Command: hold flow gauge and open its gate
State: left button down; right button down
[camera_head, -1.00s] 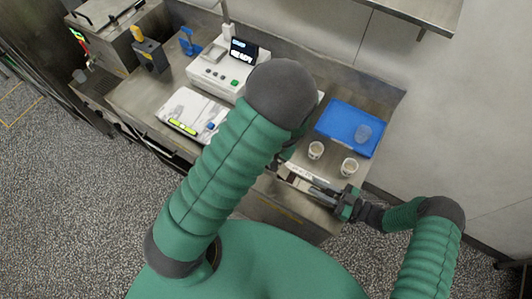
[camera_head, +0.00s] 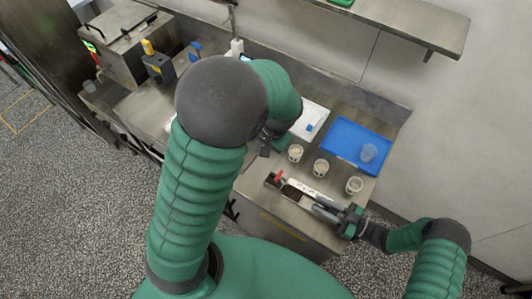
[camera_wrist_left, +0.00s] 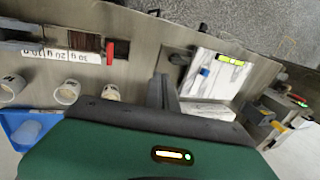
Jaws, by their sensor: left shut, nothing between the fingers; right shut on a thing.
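The flow gauge (camera_head: 305,190) is a narrow trough with a white scale strip, lying on the steel counter near its front edge. Its small red gate tab (camera_head: 279,177) is at the left end. In the left wrist view the gauge (camera_wrist_left: 58,54) appears with the scale upside down and the red tab (camera_wrist_left: 110,51) upright, dark brown areas on both sides. I cannot tell whether the gate is open. My right gripper (camera_head: 325,211) is shut on the gauge's right end. My left gripper (camera_wrist_left: 161,91) is shut and empty, apart from the gate; my arm mostly hides it in the head view.
Three small cups (camera_head: 320,167) stand behind the gauge. A blue tray (camera_head: 340,138) with a clear cup (camera_head: 368,152) lies behind them. A white plate with a yellow-green vial (camera_wrist_left: 230,60) shows in the left wrist view. A shelf (camera_head: 420,25) overhangs the back right.

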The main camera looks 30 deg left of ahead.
pick_arm(q)
jog(key=shift+d, duration=0.15)
jog(key=r+y, duration=0.1)
jog(key=y, duration=0.1)
send_over(280, 176)
jog(key=d, duration=0.3)
jog(key=d+r+y, duration=0.1)
jog(key=d+r, duration=0.1)
jog(key=d, duration=0.5)
pick_arm(e)
jog(key=shift+d, duration=0.35)
jog(key=shift+a, duration=0.3)
pick_arm(q)
jog(key=x, duration=1.4)
jog(key=shift+a, duration=0.5)
